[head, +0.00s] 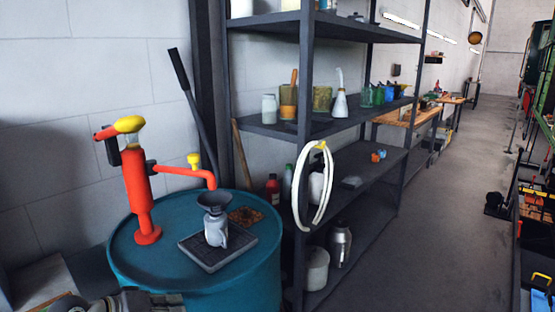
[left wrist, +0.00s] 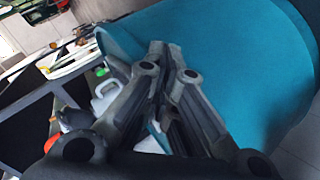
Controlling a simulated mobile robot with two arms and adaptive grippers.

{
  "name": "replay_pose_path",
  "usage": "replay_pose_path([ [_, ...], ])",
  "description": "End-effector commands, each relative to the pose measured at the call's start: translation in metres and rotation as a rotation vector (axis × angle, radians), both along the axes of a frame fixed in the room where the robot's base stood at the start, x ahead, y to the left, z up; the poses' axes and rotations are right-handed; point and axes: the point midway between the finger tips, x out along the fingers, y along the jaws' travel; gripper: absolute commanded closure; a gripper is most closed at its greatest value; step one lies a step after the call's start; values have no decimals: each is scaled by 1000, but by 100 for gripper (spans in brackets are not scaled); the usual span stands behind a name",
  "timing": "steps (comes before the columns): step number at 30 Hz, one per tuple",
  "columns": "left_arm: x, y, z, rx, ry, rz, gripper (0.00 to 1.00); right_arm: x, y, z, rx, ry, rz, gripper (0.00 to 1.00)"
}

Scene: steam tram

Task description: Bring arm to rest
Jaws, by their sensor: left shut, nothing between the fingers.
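My left gripper (left wrist: 168,52) shows in the left wrist view with its dark fingers close together and nothing between them. It is beside the teal drum (left wrist: 235,65), whose curved side fills much of that view; I cannot tell if they touch. In the head view, a dark part of my arm (head: 130,301) shows at the bottom left edge, in front of the drum (head: 262,262). My right gripper is not in view.
A red hand pump (head: 140,195) stands on the drum. A funnel (head: 213,199) sits on a grey can on a black tray (head: 200,256). Beside the drum is a shelf rack (head: 300,150) with a white hose (head: 297,200). The aisle floor (head: 450,230) at right is clear.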

Motion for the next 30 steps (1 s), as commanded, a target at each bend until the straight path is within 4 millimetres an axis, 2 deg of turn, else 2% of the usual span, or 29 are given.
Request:
replay_pose_path([
  [1,-25,-13,-30,73,29,-34,100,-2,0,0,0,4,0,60],
  [3,-56,-25,-62,182,55,-79,100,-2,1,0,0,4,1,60],
  [6,-104,-38,-99,327,91,-139,100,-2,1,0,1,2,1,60],
  [10,-167,-47,-131,495,136,-208,100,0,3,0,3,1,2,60],
  [12,-196,-49,-140,570,157,-235,100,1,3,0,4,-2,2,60],
  [15,-229,-48,-145,654,184,-264,100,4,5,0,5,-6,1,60],
  [21,-278,-43,-145,770,229,-297,100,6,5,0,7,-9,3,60],
  [27,-318,-35,-138,858,278,-315,100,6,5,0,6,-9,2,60],
  [30,-310,-36,-159,858,285,-321,100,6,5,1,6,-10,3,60],
])
